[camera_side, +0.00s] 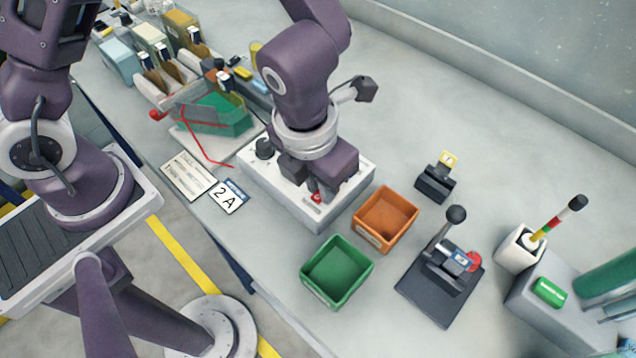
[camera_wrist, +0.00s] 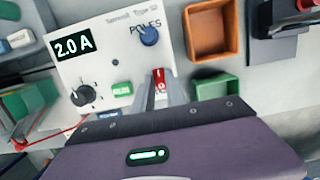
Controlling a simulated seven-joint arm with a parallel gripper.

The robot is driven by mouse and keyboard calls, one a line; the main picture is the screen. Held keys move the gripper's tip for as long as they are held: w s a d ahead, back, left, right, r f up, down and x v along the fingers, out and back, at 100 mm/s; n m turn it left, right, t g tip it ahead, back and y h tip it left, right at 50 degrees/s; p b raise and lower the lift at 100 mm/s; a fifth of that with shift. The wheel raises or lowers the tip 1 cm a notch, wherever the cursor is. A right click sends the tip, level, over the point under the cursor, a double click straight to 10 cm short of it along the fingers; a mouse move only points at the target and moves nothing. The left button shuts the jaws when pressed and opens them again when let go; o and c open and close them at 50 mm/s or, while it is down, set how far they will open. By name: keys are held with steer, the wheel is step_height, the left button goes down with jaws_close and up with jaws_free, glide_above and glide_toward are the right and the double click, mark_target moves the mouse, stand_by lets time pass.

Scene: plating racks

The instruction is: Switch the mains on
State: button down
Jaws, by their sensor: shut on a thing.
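The white power unit (camera_side: 268,190) stands on the bench under my gripper (camera_side: 316,192). In the wrist view its panel (camera_wrist: 105,58) has a lit display (camera_wrist: 73,47) reading 2.0 A, a black knob (camera_wrist: 82,96), a blue knob (camera_wrist: 149,36) labelled POLES and a green button (camera_wrist: 121,89). A red switch (camera_wrist: 159,76) with a small white mark sits at the panel's edge, between my fingertips. My gripper (camera_wrist: 163,92) is shut on this red switch. The fingers partly cover it, and I cannot tell its on or off position.
An orange bin (camera_side: 387,220) and a green bin (camera_side: 337,271) stand just right of the unit. A black lever stand (camera_side: 441,277) is farther right. A green tray (camera_side: 212,115) with a red wire and a 2 A card (camera_side: 228,196) lie left of the unit.

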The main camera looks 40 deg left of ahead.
steer(key=shift+w+g, duration=0.2)
steer(key=shift+g, duration=0.8)
steer(key=c, duration=1.4)
jaws_free()
steer(key=shift+o, duration=0.2)
step_height(320, 180, up, 7)
steer(key=shift+r, duration=0.1)
steer(key=shift+a, duration=0.1)
